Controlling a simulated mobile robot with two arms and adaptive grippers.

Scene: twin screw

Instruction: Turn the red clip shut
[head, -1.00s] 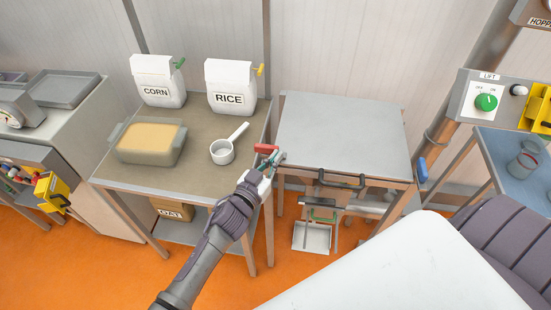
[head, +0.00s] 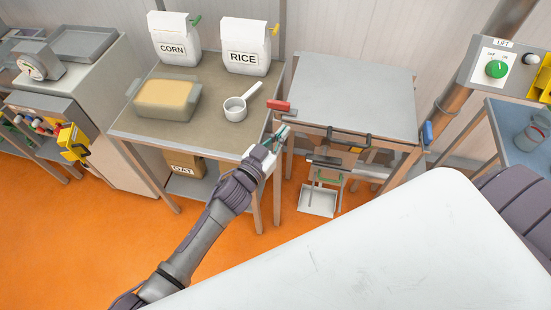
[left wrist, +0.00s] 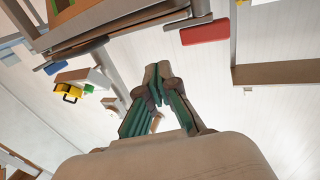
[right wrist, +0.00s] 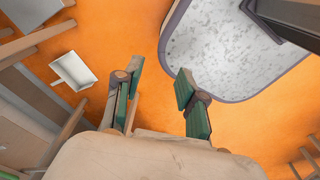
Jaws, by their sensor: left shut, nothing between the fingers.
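The red clip (head: 279,107) is a small block-shaped lever at the left front corner of the grey-topped table, beside the gap to the brown table. In the left wrist view the red clip (left wrist: 204,32) is above and right of the fingertips, apart from them. My left gripper (head: 284,131) is shut and empty, just on the near side of the red clip. Its fingertips (left wrist: 158,72) meet in the left wrist view. My right gripper (right wrist: 160,78) is open and empty in the right wrist view, over the floor; it does not show in the head view.
A blue clip (head: 427,133) sits at the grey table's (head: 352,92) right front corner. A dark bar handle and a white dustpan (head: 317,200) are below its front edge. The brown table (head: 190,128) holds a white pot (head: 236,109), a tub and bags.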

